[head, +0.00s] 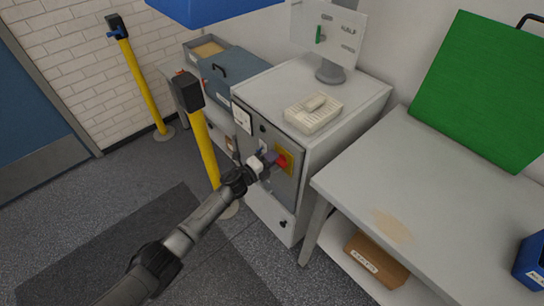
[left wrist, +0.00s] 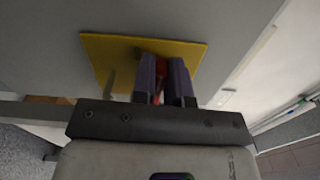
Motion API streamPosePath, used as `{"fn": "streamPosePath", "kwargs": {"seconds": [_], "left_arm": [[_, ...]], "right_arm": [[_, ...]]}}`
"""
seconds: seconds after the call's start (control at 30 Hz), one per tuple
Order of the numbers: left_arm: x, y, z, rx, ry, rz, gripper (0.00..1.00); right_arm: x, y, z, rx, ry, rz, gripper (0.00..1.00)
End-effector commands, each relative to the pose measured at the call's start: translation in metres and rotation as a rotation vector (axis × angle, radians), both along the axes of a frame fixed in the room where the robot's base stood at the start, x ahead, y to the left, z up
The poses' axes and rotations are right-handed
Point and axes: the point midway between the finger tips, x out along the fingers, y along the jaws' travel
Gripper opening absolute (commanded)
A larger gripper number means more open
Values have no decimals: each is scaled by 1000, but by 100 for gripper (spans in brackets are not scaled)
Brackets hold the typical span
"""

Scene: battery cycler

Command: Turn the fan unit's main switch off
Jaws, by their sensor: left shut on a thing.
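The fan unit is a grey cabinet (head: 285,84) against the wall. Its main switch has a red handle (head: 282,161) on a yellow plate (head: 291,153) on the front panel. My left gripper (head: 272,158) is at the switch. In the left wrist view, the gripper's two purple fingers (left wrist: 164,80) are shut on the red handle (left wrist: 161,68), which shows only as a narrow strip between them. The yellow plate (left wrist: 105,56) lies just beyond the fingertips. The handle's exact angle is mostly hidden by the fingers. My right gripper is not in view.
A white tray (head: 313,112) and a monitor on a stand (head: 328,32) are on the cabinet top. A yellow post (head: 204,148) stands close left of my arm. A grey table (head: 440,185) with a green panel (head: 487,88) is at the right. Open floor lies in front.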

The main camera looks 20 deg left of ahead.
Motion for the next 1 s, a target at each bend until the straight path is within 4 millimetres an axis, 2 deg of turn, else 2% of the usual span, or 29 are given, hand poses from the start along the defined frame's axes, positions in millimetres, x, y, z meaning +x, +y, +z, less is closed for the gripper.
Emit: {"fn": "streamPosePath", "kwargs": {"seconds": [0.3,0.77,0.8,1.0], "left_arm": [[0,0,-2,-71,37,0,0],[0,0,-2,-81,41,0,0],[0,0,-2,-81,41,0,16],[0,0,-2,-81,40,0,35]], "right_arm": [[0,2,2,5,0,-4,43],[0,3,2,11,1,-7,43],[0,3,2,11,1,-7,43],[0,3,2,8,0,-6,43]]}}
